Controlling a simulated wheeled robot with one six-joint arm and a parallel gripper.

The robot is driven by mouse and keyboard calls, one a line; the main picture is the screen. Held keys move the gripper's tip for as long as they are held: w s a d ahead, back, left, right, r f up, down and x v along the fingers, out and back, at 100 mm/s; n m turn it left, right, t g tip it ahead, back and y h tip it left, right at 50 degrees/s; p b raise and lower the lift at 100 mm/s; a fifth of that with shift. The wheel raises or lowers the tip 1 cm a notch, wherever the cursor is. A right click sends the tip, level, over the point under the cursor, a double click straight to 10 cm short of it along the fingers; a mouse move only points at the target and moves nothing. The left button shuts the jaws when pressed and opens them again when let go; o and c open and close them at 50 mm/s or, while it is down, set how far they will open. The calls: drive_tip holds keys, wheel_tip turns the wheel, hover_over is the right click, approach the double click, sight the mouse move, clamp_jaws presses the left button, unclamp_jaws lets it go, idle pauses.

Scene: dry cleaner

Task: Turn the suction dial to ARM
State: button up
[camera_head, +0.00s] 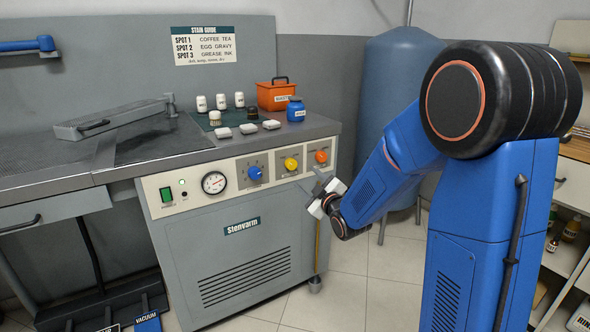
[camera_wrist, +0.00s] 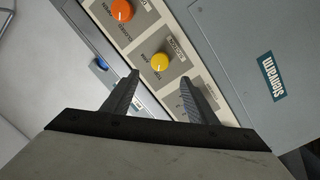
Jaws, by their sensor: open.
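The grey Stenvarm cabinet (camera_head: 245,235) has a cream front panel with three dials: a blue dial (camera_head: 255,173), a yellow dial (camera_head: 291,164) and an orange dial (camera_head: 321,156). In the wrist view the yellow dial (camera_wrist: 161,62) lies beyond the gap between my fingertips, and the orange dial (camera_wrist: 122,10) is at the top. The blue dial is not seen there. My gripper (camera_head: 321,188) is open and empty, in front of the panel's right end, apart from the dials.
A pressure gauge (camera_head: 214,182) and a green switch (camera_head: 166,194) are left on the panel. White bottles, a blue jar (camera_head: 296,109) and an orange box (camera_head: 277,95) stand on top. A blue tank (camera_head: 395,85) stands behind. Floor right of the cabinet is clear.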

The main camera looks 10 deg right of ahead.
sight(292, 165)
drive_tip(key=x, duration=1)
drive_tip(key=shift+w, duration=0.35)
drive_tip(key=shift+c, duration=0.7)
drive_tip(key=c, duration=0.9)
